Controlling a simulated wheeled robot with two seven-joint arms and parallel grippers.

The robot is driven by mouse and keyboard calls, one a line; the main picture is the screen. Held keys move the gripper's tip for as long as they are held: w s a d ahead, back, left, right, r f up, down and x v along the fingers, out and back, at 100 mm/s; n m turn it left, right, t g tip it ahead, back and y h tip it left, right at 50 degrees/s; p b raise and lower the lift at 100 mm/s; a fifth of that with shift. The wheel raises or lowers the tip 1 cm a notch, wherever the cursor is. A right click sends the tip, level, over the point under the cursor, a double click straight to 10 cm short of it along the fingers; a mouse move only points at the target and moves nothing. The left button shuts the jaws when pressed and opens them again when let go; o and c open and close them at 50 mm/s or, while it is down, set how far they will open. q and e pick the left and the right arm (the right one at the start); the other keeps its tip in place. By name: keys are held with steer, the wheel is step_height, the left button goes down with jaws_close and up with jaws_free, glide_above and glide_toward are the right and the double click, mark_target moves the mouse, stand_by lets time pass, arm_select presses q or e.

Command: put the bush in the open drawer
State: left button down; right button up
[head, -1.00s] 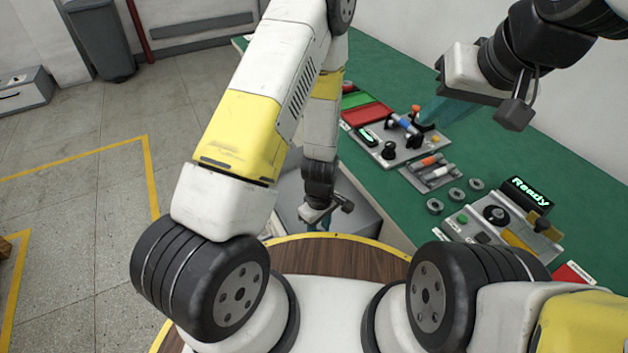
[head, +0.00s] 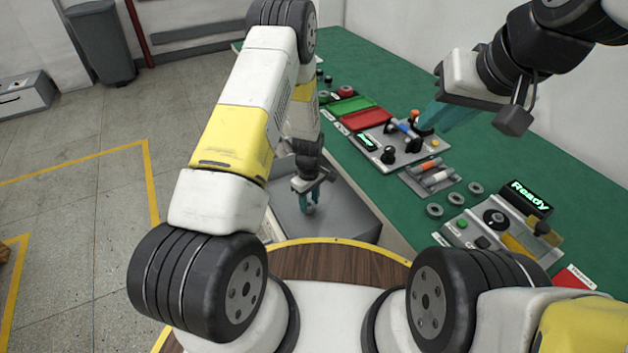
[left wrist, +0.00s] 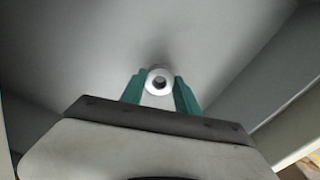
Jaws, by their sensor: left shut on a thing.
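My left gripper (head: 309,200) points down over the open grey drawer (head: 358,222) in the head view. In the left wrist view its teal fingers (left wrist: 160,92) are shut on the bush (left wrist: 159,83), a small pale metal ring with a dark hole. The drawer's plain grey floor (left wrist: 110,40) and side walls show around it. I cannot tell how far the bush is above the floor. My right gripper (head: 432,122) is over the bench near the fixture with the blue and orange parts; whether its teal fingers are open is unclear.
The green bench (head: 385,75) runs along the right. It carries red and green trays (head: 366,118), a fixture plate (head: 400,150), several loose grey rings (head: 455,199) and a control box with a "Ready" display (head: 530,197). The drawer's walls surround the left gripper.

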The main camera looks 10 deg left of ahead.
arm_select(q)
steer(key=shift+f, duration=0.9)
steer(key=c, duration=0.9)
jaws_free()
steer(key=shift+f, duration=0.15)
